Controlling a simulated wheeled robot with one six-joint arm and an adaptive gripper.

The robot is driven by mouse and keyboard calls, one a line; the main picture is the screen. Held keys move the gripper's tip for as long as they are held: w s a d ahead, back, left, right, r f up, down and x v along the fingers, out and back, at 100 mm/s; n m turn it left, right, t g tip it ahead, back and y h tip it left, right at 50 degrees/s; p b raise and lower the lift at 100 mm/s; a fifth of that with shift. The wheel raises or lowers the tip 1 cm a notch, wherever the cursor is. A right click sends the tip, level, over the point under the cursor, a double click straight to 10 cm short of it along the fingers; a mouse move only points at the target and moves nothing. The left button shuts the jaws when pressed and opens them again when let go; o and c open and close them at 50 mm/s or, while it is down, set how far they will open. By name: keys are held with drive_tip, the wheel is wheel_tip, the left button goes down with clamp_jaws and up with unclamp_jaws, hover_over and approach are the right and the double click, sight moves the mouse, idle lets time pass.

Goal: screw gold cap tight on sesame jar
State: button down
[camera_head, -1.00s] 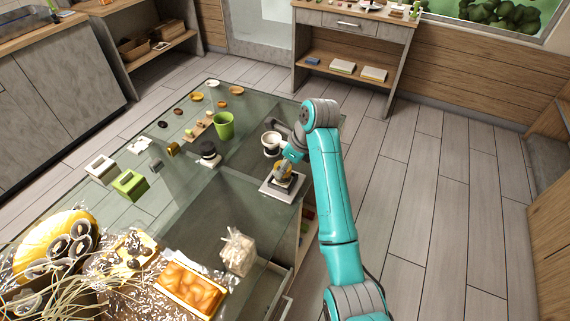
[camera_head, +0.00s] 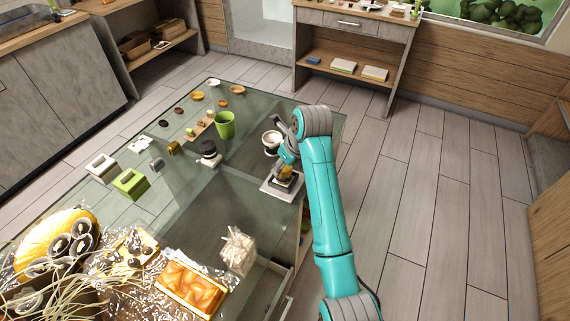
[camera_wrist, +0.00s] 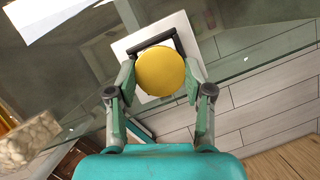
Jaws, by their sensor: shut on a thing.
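The gold cap (camera_wrist: 160,71) is round and sits between my gripper's fingers in the wrist view, covering whatever is under it. My gripper (camera_head: 285,172) is shut on the cap, one finger on each side; it also shows in the wrist view (camera_wrist: 158,80). The sesame jar (camera_head: 284,175) is a small shape under my gripper in the head view, mostly hidden by it. It stands on a pale square stand (camera_head: 268,186) with a dark bracket, near the right edge of the glass table. I cannot tell how far the cap is seated.
A white cup with dark contents (camera_head: 271,143) stands just behind the stand. A black-lidded jar (camera_head: 208,152) and a green cup (camera_head: 225,125) stand to the left. A wrapped bag (camera_head: 238,250) and a hamper (camera_head: 60,245) are at the front.

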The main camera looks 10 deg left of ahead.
drive_tip(key=m+t+h, duration=0.1)
drive_tip(key=m, duration=0.2)
drive_tip(key=shift+s+a+m, duration=0.1)
drive_tip(key=shift+m, duration=0.3)
drive_tip(key=c, duration=0.7)
unclamp_jaws()
drive_tip(key=shift+o, duration=0.2)
drive_tip(key=n+g, duration=0.1)
drive_tip(key=n, duration=0.2)
drive_tip(key=n+y, duration=0.1)
drive_tip(key=n, duration=0.2)
drive_tip(key=shift+w+d+g, duration=0.2)
drive_tip(key=shift+g, duration=0.2)
drive_tip(key=n+g, duration=0.1)
drive_tip(key=n, duration=0.2)
drive_tip(key=n+g+y, duration=0.1)
drive_tip(key=n, duration=0.2)
drive_tip(key=shift+w, duration=0.1)
